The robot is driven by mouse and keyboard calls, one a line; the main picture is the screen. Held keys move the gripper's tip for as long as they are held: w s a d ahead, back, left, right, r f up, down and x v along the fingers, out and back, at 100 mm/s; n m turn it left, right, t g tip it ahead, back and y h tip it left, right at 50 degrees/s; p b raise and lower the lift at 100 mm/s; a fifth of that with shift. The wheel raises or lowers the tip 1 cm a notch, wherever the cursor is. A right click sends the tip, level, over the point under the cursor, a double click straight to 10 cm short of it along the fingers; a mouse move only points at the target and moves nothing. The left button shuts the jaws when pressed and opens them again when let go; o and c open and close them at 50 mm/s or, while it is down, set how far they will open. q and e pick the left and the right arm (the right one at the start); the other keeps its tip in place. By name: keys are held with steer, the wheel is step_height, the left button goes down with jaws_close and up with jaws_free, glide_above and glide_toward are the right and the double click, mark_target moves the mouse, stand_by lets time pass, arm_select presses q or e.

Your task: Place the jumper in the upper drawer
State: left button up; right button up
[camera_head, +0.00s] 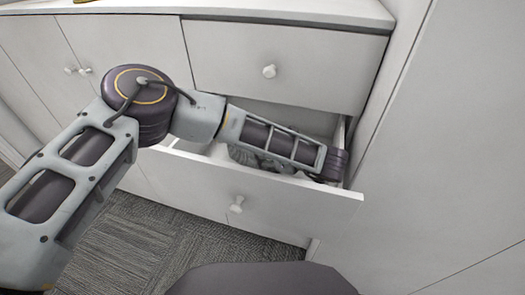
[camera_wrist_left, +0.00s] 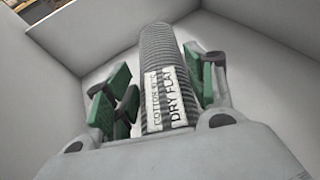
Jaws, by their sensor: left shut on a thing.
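In the head view a grey ribbed part of the jumper (camera_head: 250,157) shows below my forearm, in the pulled-out lower drawer (camera_head: 285,200); the gripper itself is hidden by the arm and drawer front. The upper drawer (camera_head: 310,65) above is closed. My right gripper is not in view.
Cupboard doors with round knobs (camera_head: 85,71) are at the left. A tall plain panel (camera_head: 440,150) stands close on the right. The cabinet top (camera_head: 290,10) is above the closed drawer. Grey carpet (camera_head: 150,245) is open at the lower left.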

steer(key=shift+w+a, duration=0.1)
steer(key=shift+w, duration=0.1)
arm_select(q)
steer(key=o, duration=1)
steer(key=shift+o, duration=1.1)
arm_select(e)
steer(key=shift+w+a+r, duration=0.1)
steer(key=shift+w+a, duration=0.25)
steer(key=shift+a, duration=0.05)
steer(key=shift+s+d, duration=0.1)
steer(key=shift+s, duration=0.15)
